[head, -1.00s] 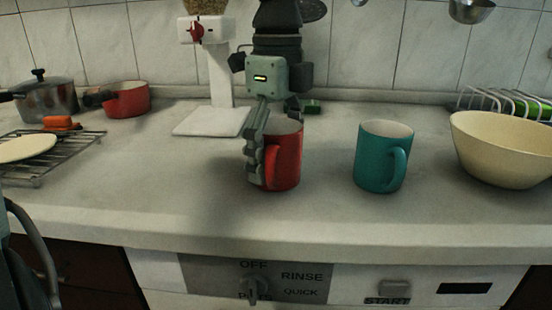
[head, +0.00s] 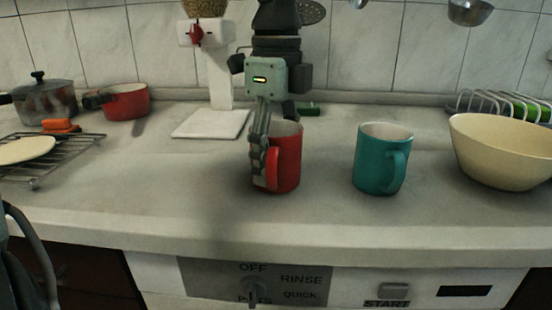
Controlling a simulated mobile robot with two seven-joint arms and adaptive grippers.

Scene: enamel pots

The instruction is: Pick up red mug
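The red mug (head: 287,168) stands upright on the counter, its handle toward the front left. My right gripper (head: 277,150) reaches down from the top of the head view onto it. One finger lies along the mug's left side, close against the handle. The other finger goes down behind the rim and is mostly hidden, so I cannot tell whether the fingers grip the mug. My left gripper is not in view.
A teal mug (head: 380,160) stands to the right, with a cream bowl (head: 503,150) beyond it. A white scale-like stand (head: 212,123) is behind. A wire rack (head: 60,160), a red pan (head: 127,101) and a steel pot (head: 45,100) are left. The front counter is clear.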

